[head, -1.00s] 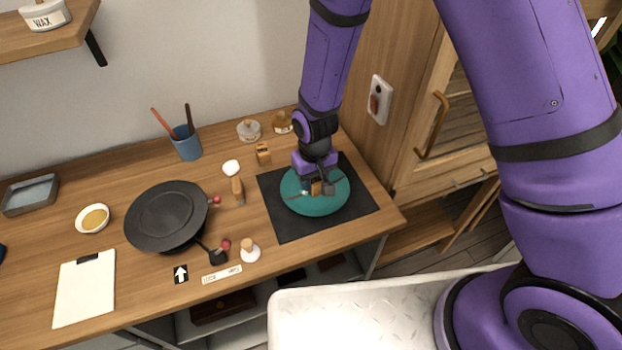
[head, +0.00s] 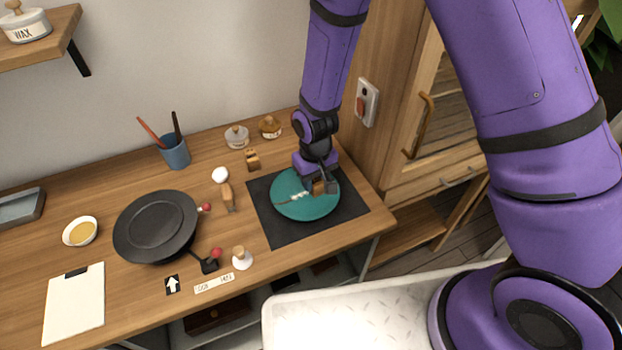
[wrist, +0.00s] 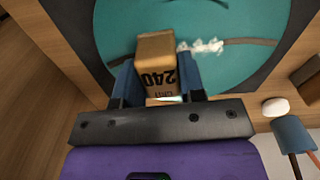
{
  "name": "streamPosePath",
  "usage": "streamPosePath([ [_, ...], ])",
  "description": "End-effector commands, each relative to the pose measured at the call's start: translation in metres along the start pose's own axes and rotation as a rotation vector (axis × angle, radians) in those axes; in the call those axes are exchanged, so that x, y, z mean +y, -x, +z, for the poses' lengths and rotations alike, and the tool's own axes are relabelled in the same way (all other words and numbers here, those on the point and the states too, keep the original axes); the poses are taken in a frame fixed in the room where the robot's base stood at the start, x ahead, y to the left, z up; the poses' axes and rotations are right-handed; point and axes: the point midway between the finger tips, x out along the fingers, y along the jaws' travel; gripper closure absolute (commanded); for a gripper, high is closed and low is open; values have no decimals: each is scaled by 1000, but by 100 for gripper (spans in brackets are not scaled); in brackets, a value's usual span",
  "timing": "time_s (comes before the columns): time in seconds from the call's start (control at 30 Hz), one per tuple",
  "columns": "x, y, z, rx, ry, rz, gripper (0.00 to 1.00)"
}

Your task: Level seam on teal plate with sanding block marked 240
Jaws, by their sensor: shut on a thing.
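The teal plate (head: 305,210) lies on a black mat (head: 268,222) at the right of the bench. A thin dark seam (wrist: 252,41) crosses it, with whitish residue (wrist: 205,46) along part of it, also seen in the head view (head: 291,198). My gripper (wrist: 158,88) is shut on a tan sanding block marked 240 (wrist: 157,70). The block is at the plate's right part, over the seam line, and hides the seam beneath it. I cannot tell whether it touches the plate. In the head view my gripper (head: 325,186) partly covers the block.
A similar small block (head: 252,160) stands behind the mat. A wooden-handled tool (head: 228,198), a white ball (head: 220,175) and a white knobbed piece (head: 242,258) lie between. Two jars (head: 237,137) stand behind.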

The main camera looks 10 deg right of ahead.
Motion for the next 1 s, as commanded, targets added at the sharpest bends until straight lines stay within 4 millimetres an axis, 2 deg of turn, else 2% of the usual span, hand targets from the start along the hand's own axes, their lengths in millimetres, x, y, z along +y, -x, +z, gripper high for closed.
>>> streamPosePath([
  [0.23,8,0,7,-3,-1,0,82],
  [0.57,7,2,-4,-1,0,0,82],
  [0.83,5,0,5,-2,1,0,82],
  [1.0,5,-1,2,-1,0,0,82],
])
